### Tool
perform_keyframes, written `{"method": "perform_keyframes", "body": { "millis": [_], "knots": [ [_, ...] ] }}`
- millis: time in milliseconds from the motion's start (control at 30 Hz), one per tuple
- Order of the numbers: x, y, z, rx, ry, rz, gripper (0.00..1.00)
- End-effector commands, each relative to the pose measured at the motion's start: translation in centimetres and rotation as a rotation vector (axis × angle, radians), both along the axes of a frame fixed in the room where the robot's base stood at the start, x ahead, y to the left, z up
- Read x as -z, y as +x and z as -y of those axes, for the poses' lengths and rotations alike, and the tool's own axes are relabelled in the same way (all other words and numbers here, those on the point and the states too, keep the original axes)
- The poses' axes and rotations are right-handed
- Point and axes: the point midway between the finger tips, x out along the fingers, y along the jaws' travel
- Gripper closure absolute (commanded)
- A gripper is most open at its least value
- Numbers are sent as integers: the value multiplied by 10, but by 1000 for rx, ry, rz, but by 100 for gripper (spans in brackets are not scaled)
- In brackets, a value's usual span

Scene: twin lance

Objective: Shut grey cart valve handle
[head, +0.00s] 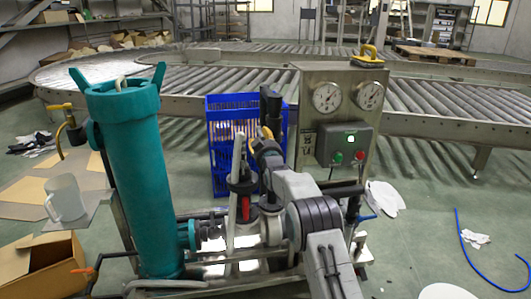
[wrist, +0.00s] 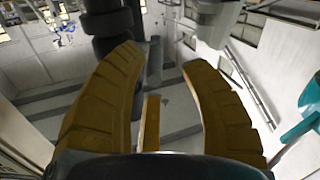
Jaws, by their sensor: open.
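My gripper (wrist: 158,75) is open in the wrist view, its two ridged yellow fingers spread apart with nothing clearly held between them. In the head view my gripper (head: 266,135) is at the end of my grey arm, above the middle of the cart's pipework and in front of the blue crate. A pale grey upright bar (head: 237,190) stands just left of it, beside a red handle (head: 245,207). I cannot tell whether the bar is the grey valve handle. My arm hides part of the pipework.
A tall teal filter housing (head: 135,180) stands on the cart's left; part of it shows in the wrist view (wrist: 308,110). A gauge panel (head: 308,85) is at right, with a blue lever (head: 367,217) below. A blue crate (head: 222,140) and roller conveyor (head: 440,105) stand behind.

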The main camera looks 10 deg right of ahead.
Motion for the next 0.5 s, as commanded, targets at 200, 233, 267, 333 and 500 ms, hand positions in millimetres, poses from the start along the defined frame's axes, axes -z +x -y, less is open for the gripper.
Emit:
{"method": "perform_keyframes", "body": {
  "millis": [200,233,267,333,500],
  "knots": [
    [-1,-19,-1,-1,0,-1,60],
    [0,-22,-1,-1,0,0,60],
    [0,-25,-1,-1,0,-1,60],
    [0,-31,-1,-1,-1,-1,60],
    [0,-49,-2,-2,-1,0,60]
  ]
}}
